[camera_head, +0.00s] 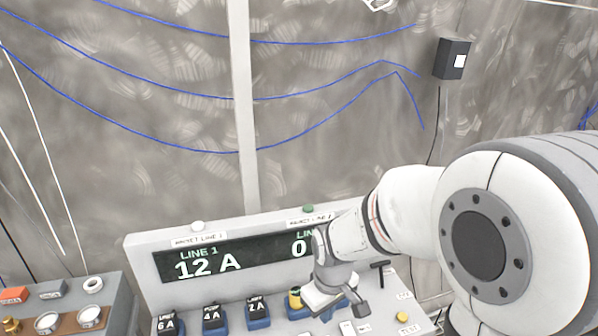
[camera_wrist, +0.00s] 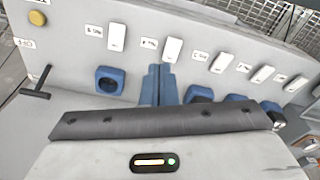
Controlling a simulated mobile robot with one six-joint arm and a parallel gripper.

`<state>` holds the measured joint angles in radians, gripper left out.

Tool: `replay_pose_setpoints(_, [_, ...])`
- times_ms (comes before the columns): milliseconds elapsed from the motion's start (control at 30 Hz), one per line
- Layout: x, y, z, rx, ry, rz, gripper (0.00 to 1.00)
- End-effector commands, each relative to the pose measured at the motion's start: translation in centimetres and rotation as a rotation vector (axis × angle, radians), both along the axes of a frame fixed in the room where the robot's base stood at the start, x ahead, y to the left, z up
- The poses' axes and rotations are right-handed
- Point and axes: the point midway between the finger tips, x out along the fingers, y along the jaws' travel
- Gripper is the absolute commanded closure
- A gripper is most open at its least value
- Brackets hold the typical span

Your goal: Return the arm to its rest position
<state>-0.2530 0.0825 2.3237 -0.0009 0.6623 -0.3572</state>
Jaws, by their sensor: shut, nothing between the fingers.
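My arm (camera_head: 402,208) reaches in from the right in the head view, bent down over a grey control panel (camera_head: 140,258). My gripper (camera_wrist: 158,84) is shut and empty in the wrist view, its two blue-grey fingers together above the panel's sloped face. A blue socket (camera_wrist: 110,80) shows to the left of the fingers, and more blue sockets lie to their right. I cannot tell whether the fingertips touch the panel. In the head view the wrist hides part of the panel and its display (camera_head: 225,262).
The display reads LINE 1, 12 A; the second line's reading is partly hidden. Blocks marked 6 A, 4 A and 2 A (camera_head: 257,312) stand along the panel. A black T-handle (camera_wrist: 38,92) sticks up nearby. Another control box (camera_head: 120,300) is at left. Blue cables hang on the wall.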

Motion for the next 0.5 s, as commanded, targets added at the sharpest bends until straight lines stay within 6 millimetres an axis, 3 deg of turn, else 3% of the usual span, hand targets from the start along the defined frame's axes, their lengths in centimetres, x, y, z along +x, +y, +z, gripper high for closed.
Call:
replay_pose_setpoints(33, [-0.6,-1.1,1.9,0.009,-0.029,-0.056,1.00])
replay_pose_setpoints(200, [-3.5,-4.3,6.4,0.035,-0.093,-0.236,1.00])
replay_pose_setpoints(500, [-9.3,-8.2,11.3,0.078,-0.190,-0.513,1.00])
